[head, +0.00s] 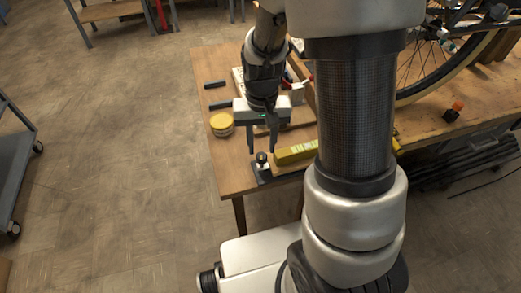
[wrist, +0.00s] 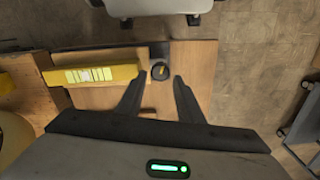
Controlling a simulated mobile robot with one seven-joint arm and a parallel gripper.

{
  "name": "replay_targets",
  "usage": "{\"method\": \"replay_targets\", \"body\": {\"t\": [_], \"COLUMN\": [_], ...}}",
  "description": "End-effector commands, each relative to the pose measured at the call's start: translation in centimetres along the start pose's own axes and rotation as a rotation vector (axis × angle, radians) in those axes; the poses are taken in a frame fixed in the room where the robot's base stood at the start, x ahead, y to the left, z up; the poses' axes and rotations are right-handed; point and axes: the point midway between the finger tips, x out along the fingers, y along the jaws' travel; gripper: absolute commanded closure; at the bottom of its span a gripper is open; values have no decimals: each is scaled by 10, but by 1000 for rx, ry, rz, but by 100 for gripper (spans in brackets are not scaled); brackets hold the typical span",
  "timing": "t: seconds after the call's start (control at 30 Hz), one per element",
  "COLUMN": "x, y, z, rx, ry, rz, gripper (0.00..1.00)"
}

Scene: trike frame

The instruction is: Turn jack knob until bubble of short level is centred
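The short yellow level (head: 297,153) lies on a wooden board near the table's front edge. It also shows in the wrist view (wrist: 118,73), with a pale vial (wrist: 85,75) at its middle. The bubble is too small to make out. The jack knob (head: 262,157) stands on a dark base just left of the level's end. In the wrist view the small round knob (wrist: 160,72) lies ahead of and between the fingertips. My gripper (head: 262,150) is open and empty, pointing down above the knob. In the wrist view its fingers (wrist: 161,79) show apart, without visible contact.
A yellow tin (head: 221,125) and two black bars (head: 215,84) lie on the table's left part. A bicycle wheel (head: 405,90) and a small orange-topped bottle (head: 454,111) are at the right. My arm hides the table's middle. A grey cart (head: 15,160) stands far left.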

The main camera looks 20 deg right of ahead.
Motion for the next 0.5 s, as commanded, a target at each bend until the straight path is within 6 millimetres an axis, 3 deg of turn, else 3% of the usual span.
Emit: {"method": "replay_targets", "body": {"t": [0.03, 0.2, 0.5], "x": [11, 28, 34], "y": [0, 0, 0], "z": [1, 1, 0], "rx": [0, -1, -1], "ry": [-4, -2, 0], "rz": [1, 1, 0], "gripper": [66, 66, 66]}}
